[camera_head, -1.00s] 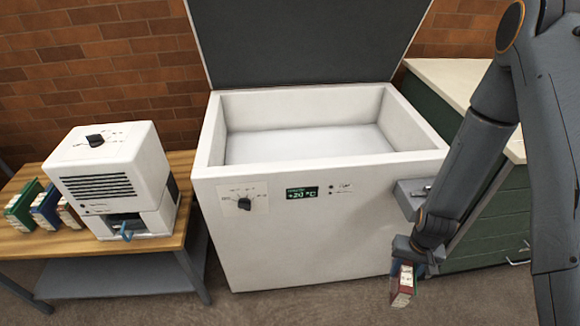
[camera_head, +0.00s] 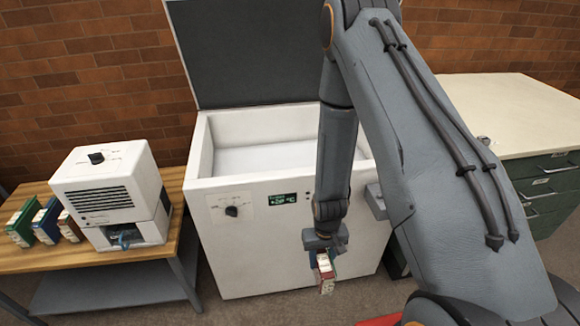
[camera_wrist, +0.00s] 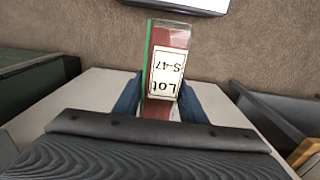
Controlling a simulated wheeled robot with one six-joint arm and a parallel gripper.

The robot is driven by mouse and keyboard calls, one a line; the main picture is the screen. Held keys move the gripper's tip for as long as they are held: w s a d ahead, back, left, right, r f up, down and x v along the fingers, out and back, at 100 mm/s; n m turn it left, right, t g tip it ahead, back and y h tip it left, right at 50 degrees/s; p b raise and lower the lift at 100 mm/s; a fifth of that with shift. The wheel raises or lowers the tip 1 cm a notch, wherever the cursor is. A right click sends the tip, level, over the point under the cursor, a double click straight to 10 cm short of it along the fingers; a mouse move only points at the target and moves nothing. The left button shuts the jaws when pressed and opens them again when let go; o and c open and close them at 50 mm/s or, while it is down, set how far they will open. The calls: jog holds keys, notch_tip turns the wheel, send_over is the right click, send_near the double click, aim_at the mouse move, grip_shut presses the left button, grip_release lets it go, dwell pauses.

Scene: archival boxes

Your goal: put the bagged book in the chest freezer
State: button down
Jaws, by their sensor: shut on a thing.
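The bagged book (camera_head: 326,273) is red with a green edge and hangs in front of the freezer's front wall, below its rim. In the wrist view the bagged book (camera_wrist: 170,40) shows a white "Lot S-47" label, upside down, and a glossy surface. My gripper (camera_head: 322,255) is shut on it; its blue fingers (camera_wrist: 160,100) sit on either side. The white chest freezer (camera_head: 248,210) has its dark-lined lid (camera_head: 245,50) raised. The visible part of its inside is empty; my arm hides its right part. Its display is too small to read surely.
A wooden table (camera_head: 80,258) at left holds a white box-shaped machine (camera_head: 105,190) with a dial, and several coloured books (camera_head: 45,220). A green drawer cabinet (camera_head: 550,185) with a pale top stands at right.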

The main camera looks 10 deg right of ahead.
jog(key=r+p, duration=0.1)
jog(key=r, duration=0.1)
jog(key=shift+s+r+p, duration=0.35)
jog(key=shift+p, duration=0.05)
jog(key=w+d+r, duration=0.1)
jog(key=w+r, duration=0.3)
jog(key=r, duration=0.5)
jog(key=w+d+r, duration=0.1)
jog(key=w+r, duration=0.3)
jog(key=r, duration=0.6)
jog(key=w+d+r, duration=0.1)
jog(key=w+r, duration=0.4)
jog(key=r, duration=0.4)
jog(key=shift+r, duration=0.35)
